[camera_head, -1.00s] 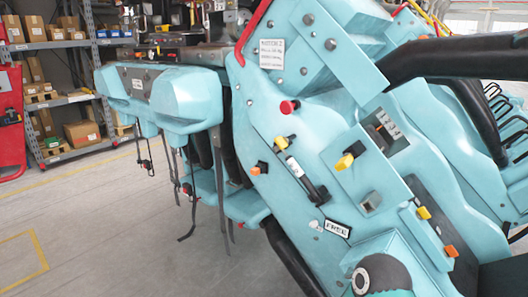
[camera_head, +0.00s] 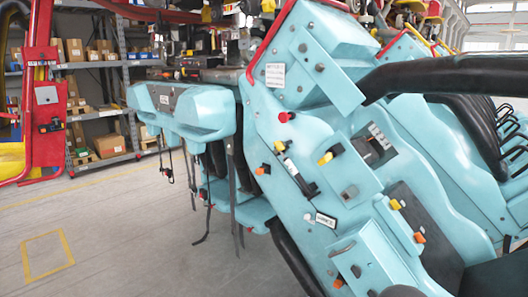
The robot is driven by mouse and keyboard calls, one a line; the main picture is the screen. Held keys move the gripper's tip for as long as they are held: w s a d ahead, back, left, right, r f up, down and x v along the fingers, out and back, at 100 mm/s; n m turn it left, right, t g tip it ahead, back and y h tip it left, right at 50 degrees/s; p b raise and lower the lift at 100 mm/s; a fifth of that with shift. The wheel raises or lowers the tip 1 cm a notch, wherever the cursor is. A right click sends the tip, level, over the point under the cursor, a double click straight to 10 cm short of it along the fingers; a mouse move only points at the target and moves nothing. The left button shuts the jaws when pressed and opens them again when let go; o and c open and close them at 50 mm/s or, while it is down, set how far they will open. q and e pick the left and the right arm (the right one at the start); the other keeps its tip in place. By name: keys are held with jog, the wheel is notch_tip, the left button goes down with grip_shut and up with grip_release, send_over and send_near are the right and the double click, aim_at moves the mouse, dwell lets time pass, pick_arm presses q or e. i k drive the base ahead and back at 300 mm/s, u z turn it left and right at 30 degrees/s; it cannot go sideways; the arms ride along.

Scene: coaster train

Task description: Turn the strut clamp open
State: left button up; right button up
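On the tilted turquoise side of the coaster car, a short light cylinder with a dark end (camera_head: 295,173) lies slantwise, with a yellow knob (camera_head: 280,146) at its upper end. A small label reading "FREE" (camera_head: 325,220) sits below it. I cannot tell for sure which fitting is the strut clamp, or how it is turned. Another yellow knob (camera_head: 326,158) is on the raised panel to the right. A dark rounded shape (camera_head: 400,291) shows at the bottom edge; I cannot tell what it is. Neither gripper can be made out in this view.
A red knob (camera_head: 287,117) and an orange knob (camera_head: 264,169) are nearby. A thick black bar (camera_head: 450,76) crosses at upper right. A red frame (camera_head: 45,105) and shelves with boxes (camera_head: 103,89) stand at left. The grey floor (camera_head: 130,235) is clear there.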

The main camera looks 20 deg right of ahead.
aim_at(279, 146)
jog(key=z, duration=0.15)
jog(key=i, duration=0.9)
jog(key=u, duration=0.05)
